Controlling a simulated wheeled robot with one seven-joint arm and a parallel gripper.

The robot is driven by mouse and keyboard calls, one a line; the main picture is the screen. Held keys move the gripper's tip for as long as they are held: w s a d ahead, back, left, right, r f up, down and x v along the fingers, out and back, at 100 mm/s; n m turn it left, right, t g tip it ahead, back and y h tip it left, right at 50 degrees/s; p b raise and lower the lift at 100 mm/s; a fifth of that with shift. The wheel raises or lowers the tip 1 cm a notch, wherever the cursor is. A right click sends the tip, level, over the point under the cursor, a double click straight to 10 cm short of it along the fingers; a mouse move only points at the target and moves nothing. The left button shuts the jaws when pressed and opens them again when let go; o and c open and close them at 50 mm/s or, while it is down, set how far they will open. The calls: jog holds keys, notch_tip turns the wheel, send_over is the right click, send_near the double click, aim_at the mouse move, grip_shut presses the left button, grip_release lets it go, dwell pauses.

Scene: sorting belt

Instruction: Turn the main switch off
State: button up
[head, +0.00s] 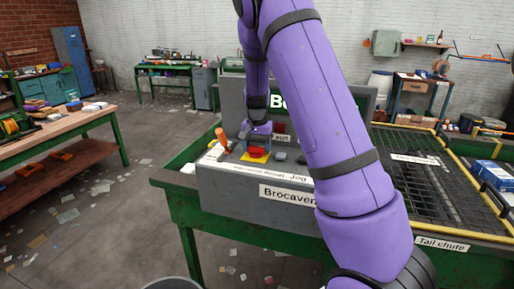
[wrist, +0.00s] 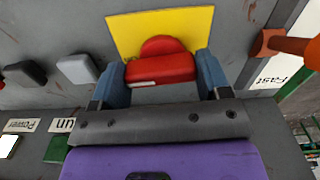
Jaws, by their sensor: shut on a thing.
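The main switch is a red rotary handle (wrist: 160,67) on a yellow plate (wrist: 190,25), set in the top of a grey control box. In the wrist view my gripper (wrist: 162,80) has its two blue fingers on either side of the red handle, shut on it. In the head view my gripper (head: 257,135) comes down onto the yellow plate (head: 254,158) on the sloped panel, and the red handle (head: 258,151) shows just under it. My purple arm hides the right part of the control box.
An orange lever (wrist: 290,45) stands to the right of the switch in the wrist view. A black button (wrist: 25,73) and a grey button (wrist: 76,68) lie to its left. The control box (head: 225,183) sits on a green bench beside the mesh-covered belt (head: 440,190).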

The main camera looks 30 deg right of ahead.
jog(key=n, duration=0.4)
jog(key=shift+d, duration=0.1)
jog(key=n, duration=0.4)
jog(key=shift+w+n, duration=0.1)
jog(key=shift+n, duration=0.3)
jog(key=n, duration=0.4)
jog(key=shift+w+n, duration=0.1)
jog(key=shift+n, duration=2)
jog(key=o, duration=0.9)
